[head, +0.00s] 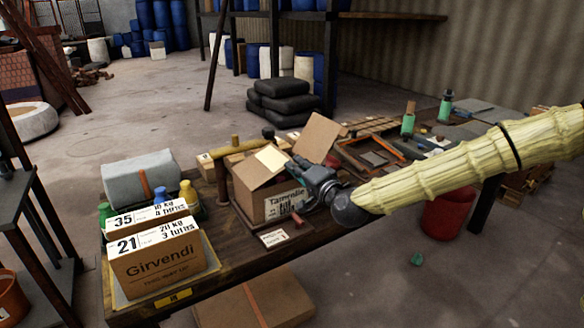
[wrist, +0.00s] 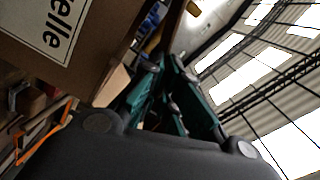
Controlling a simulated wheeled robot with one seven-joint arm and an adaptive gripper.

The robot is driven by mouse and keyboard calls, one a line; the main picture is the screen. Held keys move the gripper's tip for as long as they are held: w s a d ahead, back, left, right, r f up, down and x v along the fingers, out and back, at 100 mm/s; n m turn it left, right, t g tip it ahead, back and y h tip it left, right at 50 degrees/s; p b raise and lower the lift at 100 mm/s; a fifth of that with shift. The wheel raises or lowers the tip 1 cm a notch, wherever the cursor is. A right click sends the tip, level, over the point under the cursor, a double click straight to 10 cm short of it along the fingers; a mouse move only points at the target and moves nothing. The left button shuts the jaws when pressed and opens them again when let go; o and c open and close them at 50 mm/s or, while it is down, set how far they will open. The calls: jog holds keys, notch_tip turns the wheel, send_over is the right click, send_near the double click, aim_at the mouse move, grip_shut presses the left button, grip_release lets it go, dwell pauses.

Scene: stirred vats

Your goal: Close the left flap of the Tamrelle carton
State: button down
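The Tamrelle carton (head: 250,200) stands on the workbench, its label facing the front. One brown flap (head: 260,168) slopes over its left part, with a paler flap (head: 271,158) beside it. Another brown flap (head: 316,137) stands raised at the right. In the wrist view, the carton's side and label (wrist: 48,28) fill the upper left. My gripper (head: 291,168) is at the carton's right front, close above the label. In the wrist view, its teal fingers (wrist: 166,66) converge with nothing seen between them. Contact with the carton cannot be told.
Two Girvendi cartons (head: 158,262) stand at the bench's front left, before a grey roll (head: 140,178) and small bottles (head: 188,196). A tray (head: 372,155) lies at the right. A red bucket (head: 447,215) stands on the floor.

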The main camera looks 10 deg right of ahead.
jog(key=shift+d+f+m+b, duration=0.2)
jog(key=shift+f+m+b, duration=0.15)
jog(key=shift+f+m, duration=0.25)
jog(key=shift+f, duration=0.1)
jog(key=c, duration=1.6)
grip_release()
jog(key=shift+c, duration=0.2)
jog(key=v, duration=1.2)
jog(key=shift+f, duration=0.1)
